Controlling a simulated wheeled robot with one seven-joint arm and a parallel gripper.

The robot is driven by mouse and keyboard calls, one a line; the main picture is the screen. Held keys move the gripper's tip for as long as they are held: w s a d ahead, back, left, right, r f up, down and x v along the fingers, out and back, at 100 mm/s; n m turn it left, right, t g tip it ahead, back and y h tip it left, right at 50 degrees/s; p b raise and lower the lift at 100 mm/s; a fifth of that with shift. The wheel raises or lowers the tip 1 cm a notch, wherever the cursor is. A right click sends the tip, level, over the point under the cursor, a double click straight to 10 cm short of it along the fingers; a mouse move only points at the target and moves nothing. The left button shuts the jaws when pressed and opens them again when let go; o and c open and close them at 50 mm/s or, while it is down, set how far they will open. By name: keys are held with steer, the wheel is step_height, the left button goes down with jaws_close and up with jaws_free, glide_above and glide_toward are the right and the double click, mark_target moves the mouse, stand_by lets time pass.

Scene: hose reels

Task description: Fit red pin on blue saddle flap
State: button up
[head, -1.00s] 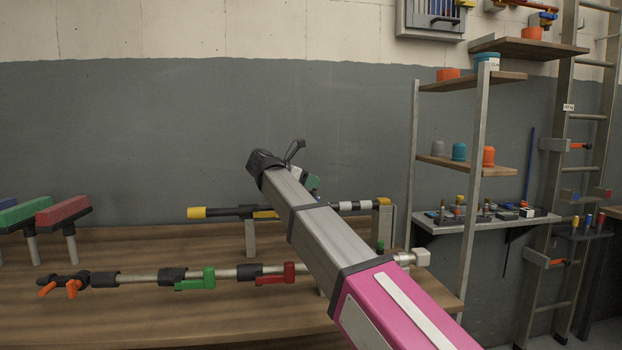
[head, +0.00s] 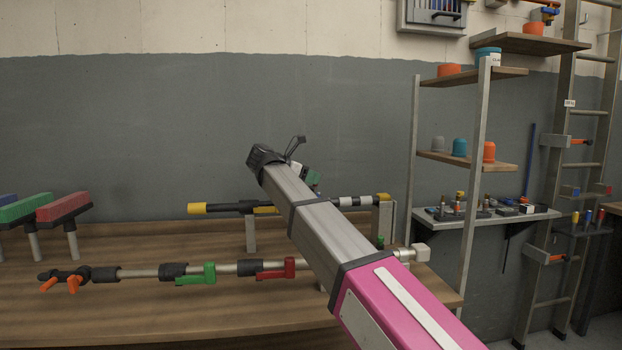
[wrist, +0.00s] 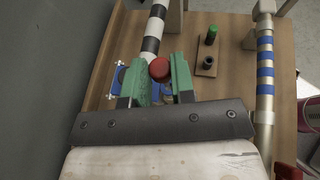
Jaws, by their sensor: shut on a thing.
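In the wrist view my gripper (wrist: 158,74) has its green fingers closed around a red round-headed pin (wrist: 159,69). The blue saddle flap (wrist: 117,78) shows beside and behind the left finger, with more blue low between the fingers. The pin's lower part is hidden, so I cannot tell whether it touches the flap. A black-and-white striped pole (wrist: 151,42) runs away just beyond the pin. In the head view my arm hides most of the gripper; only a bit of green (head: 312,178) shows, and the pin is not visible.
A silver pipe with blue bands (wrist: 265,75) lies to the right in the wrist view. A small block with a black ring (wrist: 207,63) and a green-topped peg (wrist: 211,35) stand between. In the head view, a rod with green and red levers (head: 225,269) lies along the wooden bench (head: 150,320).

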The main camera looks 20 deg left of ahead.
steer(key=shift+f, duration=2.3)
steer(key=o, duration=1)
steer(key=shift+r, duration=0.1)
steer(key=v, duration=1)
steer(key=shift+s+a, duration=0.25)
steer(key=shift+a, duration=0.05)
